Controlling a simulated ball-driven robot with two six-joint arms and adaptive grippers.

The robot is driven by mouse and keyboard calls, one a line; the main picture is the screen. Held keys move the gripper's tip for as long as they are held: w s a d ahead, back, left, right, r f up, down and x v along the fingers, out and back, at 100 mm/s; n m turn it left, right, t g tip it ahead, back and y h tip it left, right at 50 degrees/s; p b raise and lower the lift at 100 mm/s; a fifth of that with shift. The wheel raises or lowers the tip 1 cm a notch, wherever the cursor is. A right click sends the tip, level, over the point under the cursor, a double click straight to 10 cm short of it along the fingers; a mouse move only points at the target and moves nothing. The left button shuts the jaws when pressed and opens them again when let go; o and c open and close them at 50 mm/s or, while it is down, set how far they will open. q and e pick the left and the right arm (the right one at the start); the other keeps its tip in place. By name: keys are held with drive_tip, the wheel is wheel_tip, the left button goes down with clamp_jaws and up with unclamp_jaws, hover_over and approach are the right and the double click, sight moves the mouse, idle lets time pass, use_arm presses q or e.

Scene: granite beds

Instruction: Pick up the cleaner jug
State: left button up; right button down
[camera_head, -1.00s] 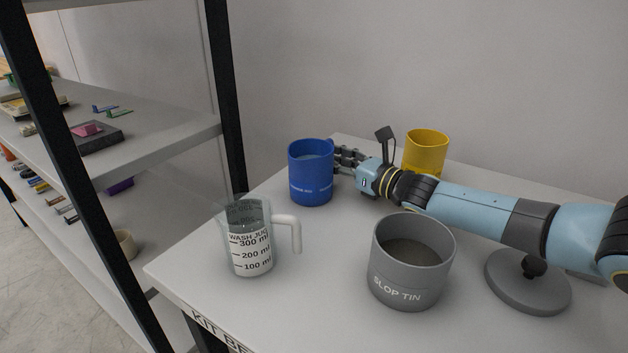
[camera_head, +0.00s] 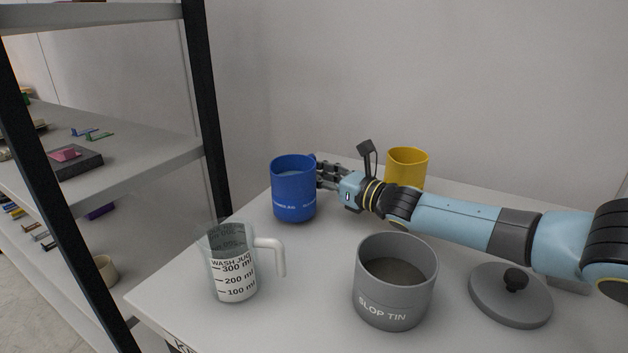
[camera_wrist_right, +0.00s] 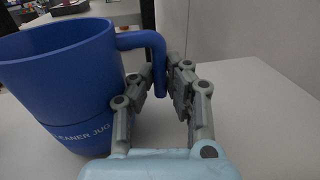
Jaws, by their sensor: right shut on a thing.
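The blue cleaner jug (camera_head: 293,192) stands near the back left of the table in the head view. It also fills the left of the right wrist view (camera_wrist_right: 62,85), where its printed label partly shows. My right gripper (camera_head: 322,174) reaches in from the right. In the right wrist view its fingers (camera_wrist_right: 163,85) are shut on the jug's handle (camera_wrist_right: 158,58), on the jug's right side. The jug looks upright; I cannot tell whether its base touches the table. My left gripper is not in view.
A clear wash jug (camera_head: 231,268) stands at the front left. A grey slop tin (camera_head: 392,300) stands in front of my right arm, with a round grey lid (camera_head: 500,300) beside it. A yellow container (camera_head: 408,168) is behind the arm. A shelf rack (camera_head: 140,165) borders the left.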

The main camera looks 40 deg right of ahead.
sight(315, 159)
wheel_tip(315, 159, up, 4)
drive_tip(key=shift+s+a+f+p, duration=0.1)
drive_tip(key=shift+f+p, duration=0.1)
drive_tip(key=shift+p, duration=0.2)
drive_tip(key=s+a+r+p, duration=0.4)
drive_tip(key=s+r+p, duration=0.2)
drive_tip(key=s+p, duration=0.3)
drive_tip(key=shift+s+a+r+p, duration=0.15)
drive_tip(key=shift+s+a+p, duration=0.2)
drive_tip(key=shift+s, duration=0.4)
